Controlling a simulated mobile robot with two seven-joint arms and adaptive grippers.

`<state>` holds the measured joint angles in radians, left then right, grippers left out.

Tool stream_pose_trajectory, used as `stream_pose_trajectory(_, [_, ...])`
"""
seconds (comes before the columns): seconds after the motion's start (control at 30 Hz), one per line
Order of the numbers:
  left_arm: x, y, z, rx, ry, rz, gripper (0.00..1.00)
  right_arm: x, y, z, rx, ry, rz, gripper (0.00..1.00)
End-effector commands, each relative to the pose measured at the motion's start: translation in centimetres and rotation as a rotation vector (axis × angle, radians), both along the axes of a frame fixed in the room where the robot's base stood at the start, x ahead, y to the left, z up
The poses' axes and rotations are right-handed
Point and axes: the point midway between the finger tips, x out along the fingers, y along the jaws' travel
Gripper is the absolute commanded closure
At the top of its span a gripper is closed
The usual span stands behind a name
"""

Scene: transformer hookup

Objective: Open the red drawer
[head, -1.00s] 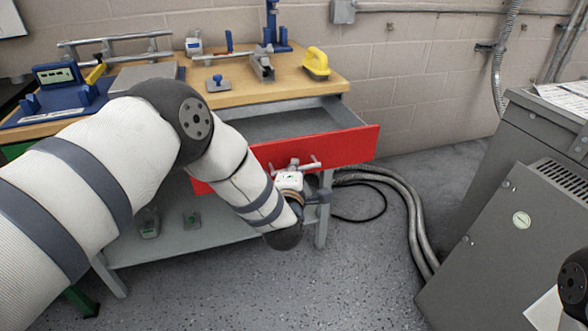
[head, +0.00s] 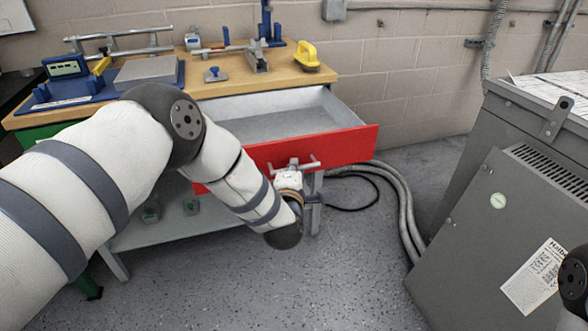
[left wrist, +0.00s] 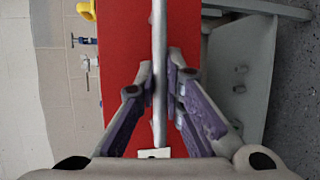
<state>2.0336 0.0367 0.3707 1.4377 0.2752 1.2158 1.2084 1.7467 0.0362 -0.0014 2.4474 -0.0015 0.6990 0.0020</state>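The red drawer (head: 340,148) is pulled out of the workbench, and its grey, empty inside shows behind the red front. Its bar handle (head: 312,163) runs across the front. My left gripper (head: 292,166) is at the handle, partly hidden by my own wrist. In the left wrist view the red front (left wrist: 122,60) fills the middle and the handle bar (left wrist: 159,30) runs between the fingers. The left gripper (left wrist: 164,78) is shut on the bar, one finger on each side. My right gripper is out of view.
The wooden bench top (head: 220,85) holds a yellow-handled tool (head: 307,56), a blue stamp-like piece (head: 213,75) and a vise-like fixture (head: 258,60). A grey cabinet (head: 490,200) stands at the right. Thick cables (head: 400,200) lie on the floor between bench and cabinet.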

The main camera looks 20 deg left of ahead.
Motion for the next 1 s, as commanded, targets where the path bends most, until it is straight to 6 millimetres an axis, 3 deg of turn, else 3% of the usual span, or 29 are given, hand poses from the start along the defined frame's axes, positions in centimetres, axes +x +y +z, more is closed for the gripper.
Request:
stream_pose_trajectory(0.03, [0.0, 0.1, 0.1, -0.001, -0.002, 0.001, 0.85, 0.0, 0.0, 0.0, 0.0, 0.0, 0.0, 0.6])
stream_pose_trajectory(0.1, [0.0, 0.0, 0.1, 0.0, -0.002, 0.001, 0.7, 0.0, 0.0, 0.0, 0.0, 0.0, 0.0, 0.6])
stream_pose_trajectory(0.47, [-0.6, -0.1, 0.1, 0.0, 0.001, 0.0, 0.7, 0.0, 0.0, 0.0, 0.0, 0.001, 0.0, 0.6])
stream_pose_trajectory(0.8, [-8.7, -1.7, 1.6, -0.002, 0.002, -0.001, 0.7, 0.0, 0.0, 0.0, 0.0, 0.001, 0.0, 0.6])
stream_pose_trajectory(1.0, [-11.3, -2.2, 2.1, -0.001, 0.0, 0.001, 0.7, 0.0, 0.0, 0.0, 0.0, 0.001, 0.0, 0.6])
